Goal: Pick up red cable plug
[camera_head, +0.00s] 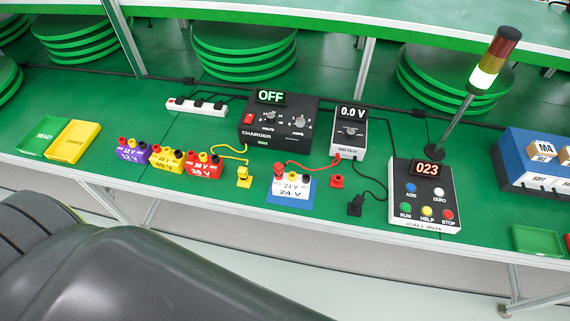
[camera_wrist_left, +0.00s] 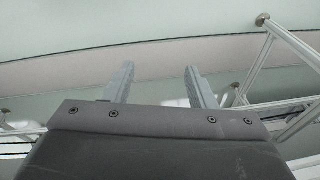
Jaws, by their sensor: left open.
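The red cable plug (camera_head: 337,181) is a small red block lying on the green bench top, below the meter (camera_head: 349,130) and right of the white 24 V battery (camera_head: 291,189). A red cable (camera_head: 308,166) runs nearby, between the battery's terminals and the foot of the meter; whether it joins the plug is too small to tell. My left gripper (camera_wrist_left: 159,70) shows only in the left wrist view, open with nothing between its fingers, over floor and table frame. The plug is not in that view. My right gripper is in neither view.
A yellow plug (camera_head: 243,177) and a black plug (camera_head: 355,205) lie on either side of the red one. The charger (camera_head: 278,124) stands behind, the call box (camera_head: 424,194) to the right. Purple, yellow and red batteries (camera_head: 204,168) stand left. The bench's front edge is clear.

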